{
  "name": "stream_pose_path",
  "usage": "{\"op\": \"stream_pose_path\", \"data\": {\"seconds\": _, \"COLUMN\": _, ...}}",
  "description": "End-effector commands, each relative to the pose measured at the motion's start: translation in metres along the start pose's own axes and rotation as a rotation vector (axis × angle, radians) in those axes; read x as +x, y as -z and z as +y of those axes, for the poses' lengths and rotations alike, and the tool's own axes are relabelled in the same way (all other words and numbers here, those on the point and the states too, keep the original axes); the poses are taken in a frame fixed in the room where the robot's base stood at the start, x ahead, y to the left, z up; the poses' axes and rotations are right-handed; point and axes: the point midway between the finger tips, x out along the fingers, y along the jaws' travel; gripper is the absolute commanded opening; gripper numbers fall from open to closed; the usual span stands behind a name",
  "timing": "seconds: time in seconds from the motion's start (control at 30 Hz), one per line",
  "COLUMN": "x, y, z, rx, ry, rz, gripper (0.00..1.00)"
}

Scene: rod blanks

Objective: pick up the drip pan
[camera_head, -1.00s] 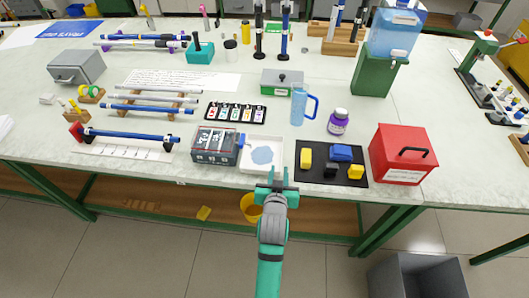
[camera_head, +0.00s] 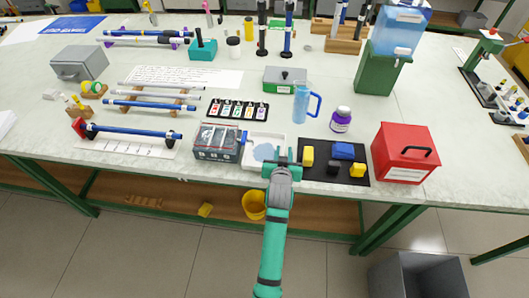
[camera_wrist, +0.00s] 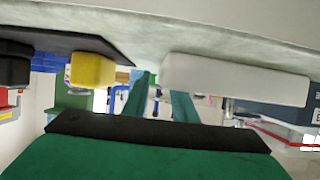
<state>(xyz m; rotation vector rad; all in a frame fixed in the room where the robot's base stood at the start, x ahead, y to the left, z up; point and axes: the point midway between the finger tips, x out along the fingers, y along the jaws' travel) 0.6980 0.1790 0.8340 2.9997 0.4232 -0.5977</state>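The drip pan is a shallow white tray (camera_head: 250,164) with a blue-grey patch inside, lying at the front edge of the bench. My gripper (camera_head: 281,154) is at the pan's front right corner in the head view, its fingers spread. In the wrist view the gripper (camera_wrist: 162,98) shows two green fingers apart with a gap between them. The pan's pale wall (camera_wrist: 240,80) is close there, and its end overlaps the tip of the right finger. I cannot tell whether the pan's rim is between the fingers or touched by them.
A dark grey box (camera_head: 216,143) stands close left of the pan. A black mat (camera_head: 318,174) with yellow, blue and black blocks lies close right, then a red box (camera_head: 403,152). A yellow bucket (camera_head: 253,205) is below the bench.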

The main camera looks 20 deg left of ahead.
Motion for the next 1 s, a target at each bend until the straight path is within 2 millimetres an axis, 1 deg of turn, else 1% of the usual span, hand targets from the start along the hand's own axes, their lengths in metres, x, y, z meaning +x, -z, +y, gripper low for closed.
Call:
{"op": "stream_pose_path", "data": {"seconds": 0.03, "x": 0.0054, "y": 0.0004, "z": -0.0001, "rx": 0.000, "ry": 0.000, "rz": 0.000, "gripper": 0.25}}
{"op": "stream_pose_path", "data": {"seconds": 0.1, "x": 0.0099, "y": 0.0002, "z": 0.0000, "rx": 0.000, "ry": 0.000, "rz": 0.001, "gripper": 0.25}}
{"op": "stream_pose_path", "data": {"seconds": 0.37, "x": 0.0115, "y": -0.0001, "z": 0.0001, "rx": 0.000, "ry": 0.000, "rz": 0.001, "gripper": 0.25}}
{"op": "stream_pose_path", "data": {"seconds": 0.47, "x": 0.0115, "y": 0.0000, "z": 0.0000, "rx": 0.000, "ry": 0.000, "rz": 0.001, "gripper": 0.04}}
{"op": "stream_pose_path", "data": {"seconds": 0.5, "x": 0.0114, "y": -0.0001, "z": 0.0000, "rx": 0.000, "ry": 0.000, "rz": 0.001, "gripper": 0.00}}
{"op": "stream_pose_path", "data": {"seconds": 1.0, "x": 0.0104, "y": 0.0026, "z": 0.0001, "rx": 0.000, "ry": -0.001, "rz": 0.002, "gripper": 0.00}}
